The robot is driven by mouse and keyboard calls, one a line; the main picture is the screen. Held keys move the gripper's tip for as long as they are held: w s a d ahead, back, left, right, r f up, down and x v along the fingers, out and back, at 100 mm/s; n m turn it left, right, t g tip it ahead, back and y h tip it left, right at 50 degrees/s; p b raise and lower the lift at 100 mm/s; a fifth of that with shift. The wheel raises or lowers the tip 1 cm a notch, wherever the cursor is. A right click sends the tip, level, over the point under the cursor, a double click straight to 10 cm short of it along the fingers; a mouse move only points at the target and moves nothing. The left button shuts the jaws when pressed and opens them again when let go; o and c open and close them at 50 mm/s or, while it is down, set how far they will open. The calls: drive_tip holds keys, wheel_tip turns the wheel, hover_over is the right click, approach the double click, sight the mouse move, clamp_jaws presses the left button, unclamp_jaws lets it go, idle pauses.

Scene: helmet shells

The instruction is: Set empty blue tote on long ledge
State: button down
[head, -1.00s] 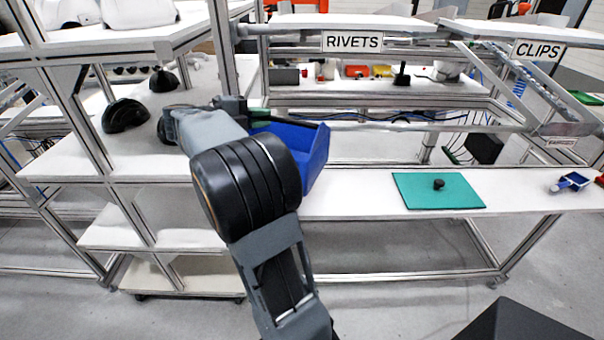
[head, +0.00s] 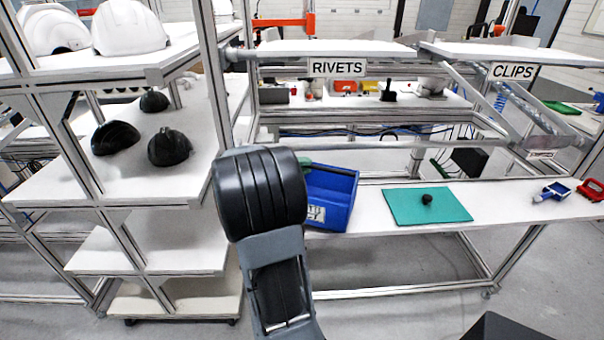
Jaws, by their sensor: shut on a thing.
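The blue tote (head: 333,200) is upright at the left end of the long white ledge (head: 508,203), just right of my arm. A pale label shows low on its front side. I cannot tell whether its base touches the ledge or hangs just above it. My arm's thick black joint covers the tote's left part. My gripper is hidden behind that joint, so its fingers do not show.
A green mat (head: 405,207) with a small black knob (head: 427,199) lies right of the tote. A shelf rack with black shells (head: 169,148) stands left. The RIVETS shelf (head: 330,48) hangs above.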

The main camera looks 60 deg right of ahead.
drive_tip(key=shift+f, duration=1.35)
drive_tip(key=c, duration=1.1)
unclamp_jaws()
